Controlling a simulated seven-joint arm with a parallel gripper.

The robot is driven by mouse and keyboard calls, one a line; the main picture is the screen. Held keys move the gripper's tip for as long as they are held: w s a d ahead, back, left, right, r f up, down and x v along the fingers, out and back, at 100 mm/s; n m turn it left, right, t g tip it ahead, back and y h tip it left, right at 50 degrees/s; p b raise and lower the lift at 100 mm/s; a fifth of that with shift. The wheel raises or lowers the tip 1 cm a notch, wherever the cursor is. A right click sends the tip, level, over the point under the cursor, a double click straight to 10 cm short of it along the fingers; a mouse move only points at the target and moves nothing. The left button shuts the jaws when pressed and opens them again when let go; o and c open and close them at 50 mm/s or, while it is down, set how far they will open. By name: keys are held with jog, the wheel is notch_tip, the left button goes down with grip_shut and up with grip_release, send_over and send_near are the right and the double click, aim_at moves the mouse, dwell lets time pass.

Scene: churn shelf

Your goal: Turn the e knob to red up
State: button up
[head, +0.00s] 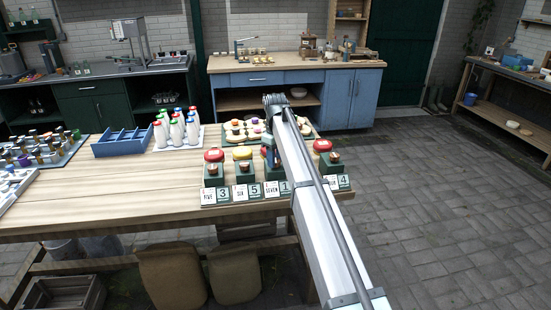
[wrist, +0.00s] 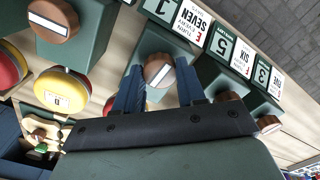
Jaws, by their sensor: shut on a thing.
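My gripper (wrist: 158,78) has its blue fingers on either side of a round wooden knob (wrist: 153,66) in the wrist view. The knob has a white bar across its face, tilted off the box's edges. It is on a dark green box (wrist: 150,40) beside cards reading 1 and EVERY SEVEN DAYS (wrist: 190,17). In the head view, the SEVEN card (head: 272,190) is at the table's front edge. My arm hides the knob there. No red mark is clear on the knob.
Neighbouring boxes carry similar wooden knobs (head: 244,166), with cards (head: 246,191) in front. Red (head: 214,155) and yellow (head: 243,153) round pieces sit behind. Bottles (head: 176,128) and a blue crate (head: 122,142) stand left. The table's left front is clear.

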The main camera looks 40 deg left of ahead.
jog(key=shift+n, duration=0.6)
jog(key=o, duration=1.1)
jog(key=shift+c, duration=0.2)
jog(key=shift+r, duration=0.1)
notch_tip(320, 180, up, 14)
jog(key=shift+f, duration=0.2)
